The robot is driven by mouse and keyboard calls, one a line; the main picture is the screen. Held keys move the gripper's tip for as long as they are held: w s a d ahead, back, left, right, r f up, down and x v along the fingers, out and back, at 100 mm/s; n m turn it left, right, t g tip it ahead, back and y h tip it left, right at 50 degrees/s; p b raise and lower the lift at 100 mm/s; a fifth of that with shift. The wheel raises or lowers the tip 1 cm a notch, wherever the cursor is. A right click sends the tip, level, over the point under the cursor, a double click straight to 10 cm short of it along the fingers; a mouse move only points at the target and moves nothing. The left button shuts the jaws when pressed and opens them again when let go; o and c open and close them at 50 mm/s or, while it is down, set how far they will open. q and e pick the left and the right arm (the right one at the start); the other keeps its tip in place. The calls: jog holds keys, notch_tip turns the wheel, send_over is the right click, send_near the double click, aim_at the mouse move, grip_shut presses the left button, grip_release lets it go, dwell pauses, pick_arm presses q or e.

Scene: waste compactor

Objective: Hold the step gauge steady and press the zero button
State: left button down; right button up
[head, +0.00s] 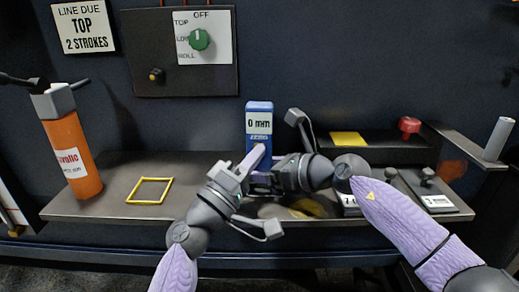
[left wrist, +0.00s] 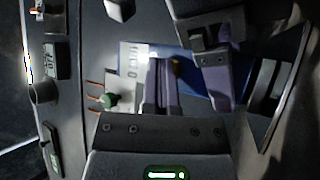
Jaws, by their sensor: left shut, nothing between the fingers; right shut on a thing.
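The blue step gauge (head: 259,108) stands upright on the grey bench, its display reading "0 mm" above a ZERO label. It also shows in the left wrist view (left wrist: 188,62), lying sideways there. My left gripper (head: 259,151) is shut and empty, its purple fingertips (left wrist: 161,62) at the gauge's front just below the ZERO label. I cannot tell whether they touch it; they cover the button. My right gripper (head: 261,178) is shut on the lower part of the gauge from the right, and shows beside the left fingers in the left wrist view (left wrist: 207,55).
A panel with a green knob (head: 199,39) is on the wall behind. A red knob (head: 409,125) and a yellow pad (head: 347,139) are at the right. The bench's middle left is clear.

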pick_arm(q)
jog(key=shift+s, duration=0.9)
pick_arm(e)
jog(key=c, duration=0.4)
pick_arm(q)
jog(key=s, duration=0.5)
dwell(0.9)
pick_arm(e)
jog(key=o, duration=1)
